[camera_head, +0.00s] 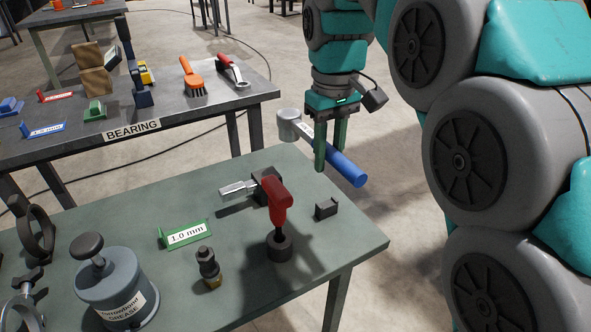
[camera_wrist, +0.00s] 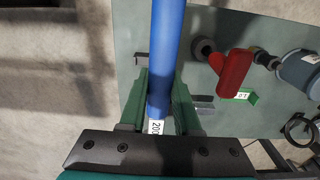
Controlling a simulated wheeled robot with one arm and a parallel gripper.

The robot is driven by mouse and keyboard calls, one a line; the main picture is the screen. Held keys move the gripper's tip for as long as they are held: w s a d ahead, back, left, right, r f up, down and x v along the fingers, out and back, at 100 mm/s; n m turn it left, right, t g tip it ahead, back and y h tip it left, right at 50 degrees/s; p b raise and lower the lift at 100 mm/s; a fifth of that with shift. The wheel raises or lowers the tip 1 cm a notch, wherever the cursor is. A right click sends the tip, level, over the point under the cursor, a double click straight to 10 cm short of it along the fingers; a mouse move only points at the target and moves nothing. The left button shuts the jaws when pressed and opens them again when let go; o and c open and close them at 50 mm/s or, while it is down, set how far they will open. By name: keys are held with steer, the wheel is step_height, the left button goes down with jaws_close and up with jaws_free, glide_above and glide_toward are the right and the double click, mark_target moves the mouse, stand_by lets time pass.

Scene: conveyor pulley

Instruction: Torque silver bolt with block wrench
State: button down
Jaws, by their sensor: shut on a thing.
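My gripper (camera_head: 330,152) is shut on a blue-handled tool (camera_head: 345,166) with a thick grey cylindrical head (camera_head: 290,124). It holds the tool in the air just beyond the far right edge of the near table. In the wrist view the blue handle (camera_wrist: 167,60) runs between the green fingers (camera_wrist: 160,100), with a white label that appears to read 200. On the table a silver metal piece (camera_head: 238,188) lies against a black block (camera_head: 266,182). I cannot tell whether that piece is the silver bolt or part of a tool.
The green near table (camera_head: 345,240) holds a red-handled tool (camera_head: 278,200), a small dark block (camera_head: 326,208), a green 1.0 mm sign (camera_head: 185,233) and a grease pot (camera_head: 115,290). The table's right corner is fairly clear.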

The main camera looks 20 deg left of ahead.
mark_target(335, 160)
steer(key=shift+s+d+r, duration=0.45)
steer(key=shift+s+r, duration=0.25)
steer(key=shift+r, duration=0.05)
steer(key=shift+s+d+r, duration=0.45)
steer(key=shift+s+r, duration=0.25)
steer(key=shift+f, duration=0.1)
